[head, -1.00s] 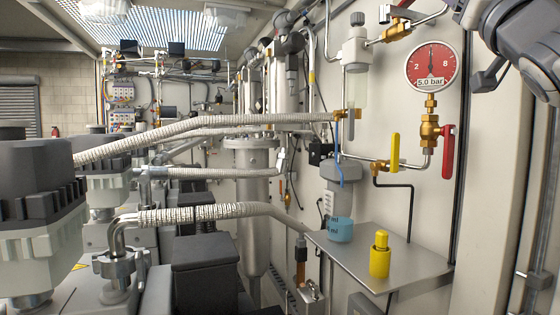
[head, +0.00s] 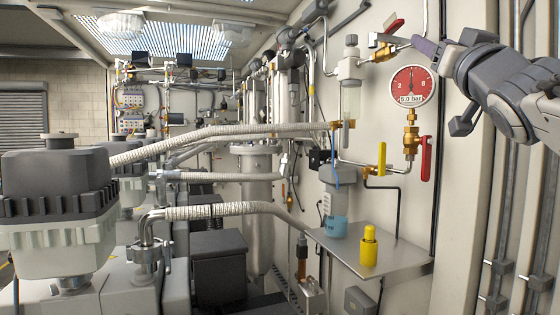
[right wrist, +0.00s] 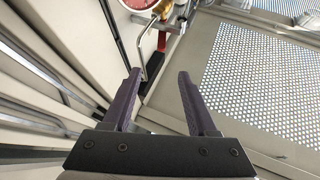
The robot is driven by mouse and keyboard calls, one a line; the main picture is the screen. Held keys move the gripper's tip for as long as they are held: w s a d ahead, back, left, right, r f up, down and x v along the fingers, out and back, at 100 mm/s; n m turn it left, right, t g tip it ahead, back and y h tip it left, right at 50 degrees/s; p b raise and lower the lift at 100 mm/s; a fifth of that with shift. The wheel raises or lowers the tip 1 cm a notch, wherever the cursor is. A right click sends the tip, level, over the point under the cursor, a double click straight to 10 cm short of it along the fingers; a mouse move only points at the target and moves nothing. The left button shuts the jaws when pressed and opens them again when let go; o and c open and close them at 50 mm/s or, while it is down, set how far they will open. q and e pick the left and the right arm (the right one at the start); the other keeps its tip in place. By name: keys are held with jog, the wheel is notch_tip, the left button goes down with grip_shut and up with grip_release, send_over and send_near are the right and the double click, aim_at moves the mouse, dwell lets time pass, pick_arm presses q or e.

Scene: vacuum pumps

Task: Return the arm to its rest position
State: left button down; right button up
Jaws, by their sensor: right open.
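My right gripper (head: 426,47) comes in from the upper right in the head view. Its purple fingers point left, near the red-handled valve (head: 388,48) at the top of the wall; whether they touch it cannot be told there. In the right wrist view the same gripper (right wrist: 158,72) has its two fingers spread apart with nothing between them. The valve's metal fittings and a red handle (right wrist: 162,40) show beyond the fingertips. My left gripper is not in view.
A pressure gauge (head: 411,86) and a lower red handle (head: 426,158) are on the wall below my right gripper. A metal shelf (head: 400,262) carries a yellow bottle (head: 369,247). Pumps with ribbed hoses (head: 225,211) fill the left. Vertical rails run down the right wall.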

jog(key=w+a+f+g+y+p, duration=0.1)
jog(key=w+a+f+g, duration=0.15)
jog(key=f, duration=0.45)
jog(key=w+a+f+g+y+p, duration=0.1)
jog(key=w+a+f+g, duration=0.2)
jog(key=f, duration=0.4)
jog(key=w+a+f+g+y+p, duration=0.1)
jog(key=a+f+g+p, duration=0.15)
jog(key=a+f, duration=0.4)
jog(key=s+a+f+n+g+y, duration=0.1)
jog(key=s+a+f+n+g, duration=0.25)
jog(key=f, duration=0.85)
jog(key=s+a+f+n+g+p, duration=0.2)
jog(key=s+f+g, duration=0.3)
jog(key=s+f, duration=0.3)
jog(key=s+a+f+n+g+p, duration=0.2)
jog(key=s+a+f+g, duration=0.3)
jog(key=s+f, duration=0.4)
jog(key=s, duration=0.5)
jog(key=shift+n+g, duration=0.35)
jog(key=s, duration=0.2)
jog(key=s+d+f+g, duration=0.1)
jog(key=s+f+n+g, duration=0.1)
jog(key=s, duration=0.1)
jog(key=shift+s+d+f+h, duration=0.1)
jog(key=shift+s+d+h, duration=0.05)
jog(key=shift+s+h, duration=0.2)
jog(key=shift+c, duration=1.3)
jog(key=shift+s+d, duration=0.1)
